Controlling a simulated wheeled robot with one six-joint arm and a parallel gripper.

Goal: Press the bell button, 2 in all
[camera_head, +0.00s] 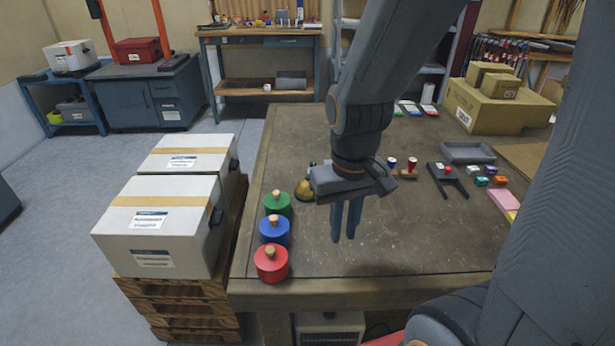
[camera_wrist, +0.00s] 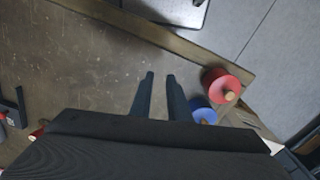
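A small brass-coloured bell (camera_head: 304,190) stands on the table near its left side, just right of the green knobbed cylinder. My gripper's body covers part of it, and its button is not clearly seen. My gripper (camera_head: 344,238) points down over the table, to the right of and nearer than the bell. Its two fingers are a little apart with nothing between them. In the wrist view the fingers (camera_wrist: 160,75) show a narrow gap with bare table beyond. I cannot make out the bell there.
Green (camera_head: 278,205), blue (camera_head: 274,232) and red (camera_head: 270,263) knobbed cylinders line the table's left edge. Two white boxes (camera_head: 160,220) sit on pallets beyond that edge. Stamps (camera_head: 410,170), a dark tray (camera_head: 468,152) and cardboard boxes (camera_head: 495,108) are at the right. The table's front middle is clear.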

